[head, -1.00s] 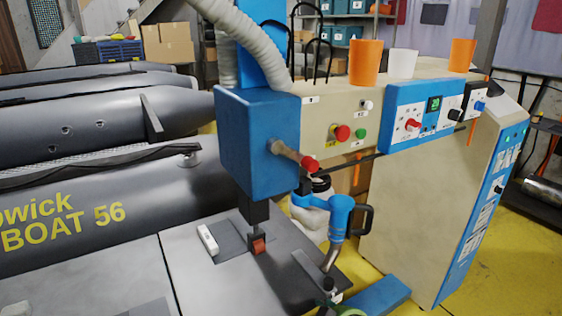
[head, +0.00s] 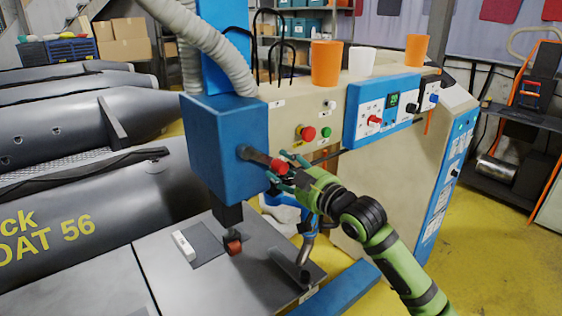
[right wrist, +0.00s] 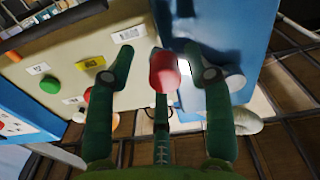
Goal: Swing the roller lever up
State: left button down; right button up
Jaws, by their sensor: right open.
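The roller lever (head: 257,157) is a short metal rod that sticks out of the blue machine head (head: 225,160), tilted slightly down to the right in the head view. Its red knob (head: 278,165) also shows in the right wrist view (right wrist: 164,72). My green right gripper (head: 280,170) is at the knob and open. In the right wrist view its fingers (right wrist: 160,78) are spread with the knob between them, with gaps on both sides. The small orange roller (head: 234,247) is below the head, near the grey work plate. My left gripper is not in view.
A beige control cabinet (head: 290,120) with a red button (head: 308,133) and a green button (head: 327,132) stands just behind the gripper. Cups, one of them orange (head: 326,63), stand on top. Grey boat tubes (head: 60,140) lie at left. Yellow floor is open at right.

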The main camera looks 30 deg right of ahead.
jog(key=shift+w+a, duration=0.3)
jog(key=shift+w, duration=0.35)
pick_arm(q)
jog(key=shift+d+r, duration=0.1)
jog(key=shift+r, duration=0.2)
pick_arm(e)
jog(key=shift+d, duration=0.1)
grip_shut()
